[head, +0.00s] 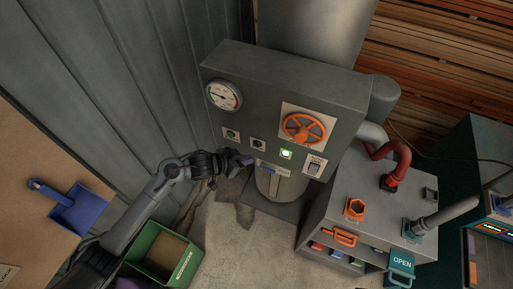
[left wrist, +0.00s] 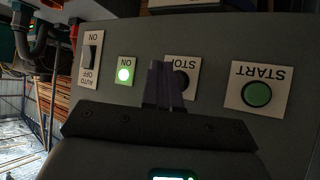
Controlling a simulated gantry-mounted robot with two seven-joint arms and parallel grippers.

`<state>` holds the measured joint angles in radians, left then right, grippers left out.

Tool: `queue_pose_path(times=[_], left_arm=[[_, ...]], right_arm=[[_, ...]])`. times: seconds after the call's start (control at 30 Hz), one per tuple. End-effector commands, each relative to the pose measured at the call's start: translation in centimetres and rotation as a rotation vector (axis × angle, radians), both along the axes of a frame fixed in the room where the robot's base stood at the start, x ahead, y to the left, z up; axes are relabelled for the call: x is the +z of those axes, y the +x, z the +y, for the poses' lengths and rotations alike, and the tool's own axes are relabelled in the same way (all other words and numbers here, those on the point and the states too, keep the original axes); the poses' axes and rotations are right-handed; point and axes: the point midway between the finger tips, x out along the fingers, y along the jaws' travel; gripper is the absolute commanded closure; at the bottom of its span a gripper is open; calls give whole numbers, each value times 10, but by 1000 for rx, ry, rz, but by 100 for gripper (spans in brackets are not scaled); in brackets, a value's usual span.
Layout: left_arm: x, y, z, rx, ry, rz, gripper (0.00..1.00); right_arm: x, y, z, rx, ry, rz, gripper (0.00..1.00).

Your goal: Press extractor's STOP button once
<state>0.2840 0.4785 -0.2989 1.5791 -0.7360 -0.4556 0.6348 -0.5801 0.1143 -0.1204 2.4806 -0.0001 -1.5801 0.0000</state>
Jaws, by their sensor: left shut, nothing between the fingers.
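The extractor's grey control box (head: 225,75) stands in the upper middle of the head view. In the left wrist view, upside down, the STOP plate (left wrist: 190,90) carries a dark button, partly covered by my left gripper's fingers. The START plate (left wrist: 257,70) with its green button (left wrist: 257,94) is to the right. The STOP plate in the head view (head: 258,144) sits just above and right of my gripper. My left gripper (head: 246,160) is shut and empty, in front of the panel; its fingers (left wrist: 163,85) point at it. I cannot tell whether they touch the button. My right gripper is not in view.
A lit green ON lamp (left wrist: 125,74) and an AUTO/OFF/ON switch (left wrist: 91,55) sit left of STOP in the wrist view. The gauge (head: 225,95) and orange handwheel (head: 304,128) are higher on the panel. A green bin (head: 160,255) stands below my arm.

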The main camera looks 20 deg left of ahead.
Motion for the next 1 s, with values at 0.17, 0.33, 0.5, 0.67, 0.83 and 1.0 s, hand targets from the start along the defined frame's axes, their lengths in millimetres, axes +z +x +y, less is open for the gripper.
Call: queue_pose_path(times=[0.17,0.33,0.5,0.67,0.83,1.0], left_arm=[[0,18,-2,0,-1,-1,100],[0,28,-3,-1,1,0,100],[1,31,-3,-1,1,0,100],[1,31,-3,-1,1,0,100],[1,31,-3,-1,1,0,100],[1,31,-3,-1,1,0,100]], right_arm=[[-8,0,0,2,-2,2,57],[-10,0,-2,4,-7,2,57],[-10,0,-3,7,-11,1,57],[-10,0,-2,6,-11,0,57],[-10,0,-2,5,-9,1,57],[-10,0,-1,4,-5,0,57]])
